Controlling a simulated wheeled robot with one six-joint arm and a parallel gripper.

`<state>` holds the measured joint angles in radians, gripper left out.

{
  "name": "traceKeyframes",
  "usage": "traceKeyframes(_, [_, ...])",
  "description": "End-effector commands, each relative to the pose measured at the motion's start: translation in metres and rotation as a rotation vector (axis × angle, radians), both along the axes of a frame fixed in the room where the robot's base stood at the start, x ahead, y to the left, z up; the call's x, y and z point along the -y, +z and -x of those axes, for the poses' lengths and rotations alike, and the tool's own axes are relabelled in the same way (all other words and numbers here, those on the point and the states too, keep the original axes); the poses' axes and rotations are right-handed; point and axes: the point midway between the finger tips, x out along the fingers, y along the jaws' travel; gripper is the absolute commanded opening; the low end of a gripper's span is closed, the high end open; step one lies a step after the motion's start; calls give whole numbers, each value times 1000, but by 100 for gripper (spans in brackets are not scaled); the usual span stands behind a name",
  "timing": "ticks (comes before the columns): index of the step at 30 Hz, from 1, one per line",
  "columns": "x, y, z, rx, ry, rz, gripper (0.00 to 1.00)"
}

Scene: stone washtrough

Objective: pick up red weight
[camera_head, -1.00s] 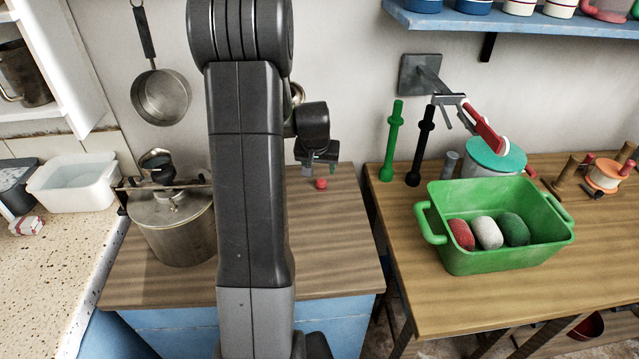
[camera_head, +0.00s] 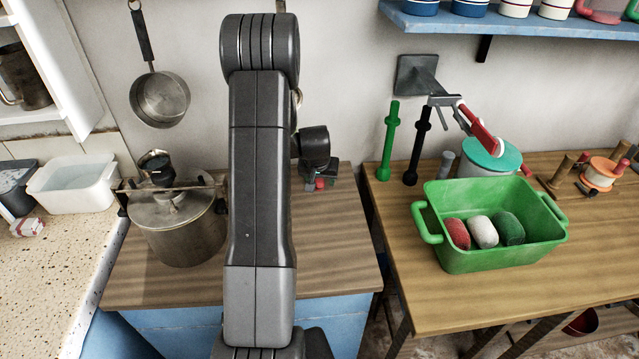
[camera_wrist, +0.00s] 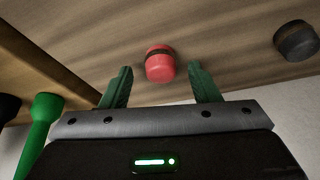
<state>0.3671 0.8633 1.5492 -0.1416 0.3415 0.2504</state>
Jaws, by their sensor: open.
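The red weight (camera_head: 319,184) is a small red cylinder with a dark band, on the brown wooden cabinet top near the wall. In the wrist view the red weight (camera_wrist: 160,63) shows between the tips of two green fingers, with a gap on each side. My gripper (camera_wrist: 160,72) is open and empty. In the head view my gripper (camera_head: 325,172) is low over the cabinet top at the weight and partly covers it. I cannot tell the exact height of the fingertips.
A dark round weight (camera_wrist: 297,40) lies to the right in the wrist view. A big metal pot (camera_head: 178,228) stands left of my arm. A green post (camera_head: 389,142), a black post (camera_head: 418,145) and a green tub (camera_head: 500,255) with rounded lumps stand on the right table.

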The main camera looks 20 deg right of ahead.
Motion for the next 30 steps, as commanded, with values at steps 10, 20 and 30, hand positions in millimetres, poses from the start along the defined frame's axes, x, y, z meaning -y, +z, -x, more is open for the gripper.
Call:
traceKeyframes(10, [0, 0, 0, 0, 0, 0, 24])
traceKeyframes(20, [0, 1, 0, 0, 1, 0, 6])
traceKeyframes(30, [0, 44, -1, 4, 0, 2, 6])
